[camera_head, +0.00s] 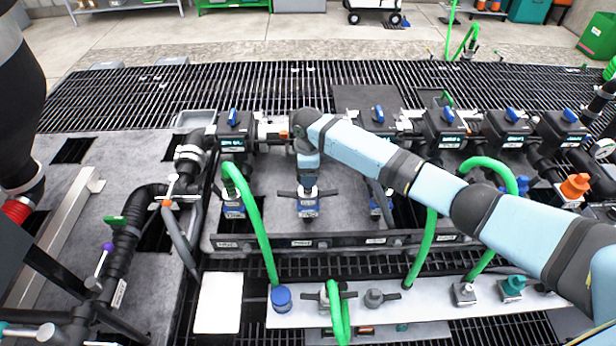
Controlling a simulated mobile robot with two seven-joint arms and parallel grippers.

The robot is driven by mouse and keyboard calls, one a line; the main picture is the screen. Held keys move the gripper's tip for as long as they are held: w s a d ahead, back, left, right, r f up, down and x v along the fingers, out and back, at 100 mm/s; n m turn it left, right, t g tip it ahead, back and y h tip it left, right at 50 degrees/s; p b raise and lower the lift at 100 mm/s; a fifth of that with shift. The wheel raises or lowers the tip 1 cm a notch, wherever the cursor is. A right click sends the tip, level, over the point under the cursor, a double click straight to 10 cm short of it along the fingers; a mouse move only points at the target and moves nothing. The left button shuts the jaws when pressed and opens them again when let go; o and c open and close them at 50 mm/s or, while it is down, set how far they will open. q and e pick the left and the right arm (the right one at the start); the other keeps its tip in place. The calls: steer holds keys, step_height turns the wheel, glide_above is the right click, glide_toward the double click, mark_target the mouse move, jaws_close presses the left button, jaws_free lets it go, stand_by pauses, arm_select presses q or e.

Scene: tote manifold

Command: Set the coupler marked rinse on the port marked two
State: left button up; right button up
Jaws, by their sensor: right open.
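My right arm reaches in from the right, and its gripper (308,184) points down over the second station from the left on the manifold. The gripper is open. A dark part with side wings (287,193) sits directly under it, above a blue-labelled port (308,208); I cannot tell whether they touch. On the white front shelf stand a blue coupler (282,299), a grey winged coupler (375,298), a square grey one (464,294) and a teal one (512,288). Another grey coupler (324,299) is partly behind a green hose. The markings are too small to read. My left gripper is out of view.
Green hoses (258,230) arch between manifold and shelf. Black valves with blue handles (235,130) line the back. A blank white plate (218,302) lies left of the shelf. Black pipes (125,250) run at the left, and an orange-capped fitting (575,186) stands at the right.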

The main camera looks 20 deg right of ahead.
step_height(320, 180, up, 11)
stand_by(0.3)
steer(key=s+a+f+m+t+y+p, duration=0.45)
steer(key=s+a+f+p, duration=0.2)
steer(key=s+f, duration=0.65)
steer(key=s+d+r+m+t+p, duration=0.1)
steer(key=s+d+m+t, duration=0.1)
steer(key=s, duration=0.5)
steer(key=s+d+r+m+t+h+p, duration=0.1)
steer(key=s+d+m+t+p, duration=0.1)
steer(key=s, duration=0.5)
steer(key=s+d+r+m+t+p, duration=0.1)
steer(key=s+d+m+t+p, duration=0.1)
steer(key=s, duration=0.5)
steer(key=shift+s+d+r+m, duration=0.35)
steer(key=shift+d+r+m, duration=0.05)
steer(key=shift+m, duration=0.25)
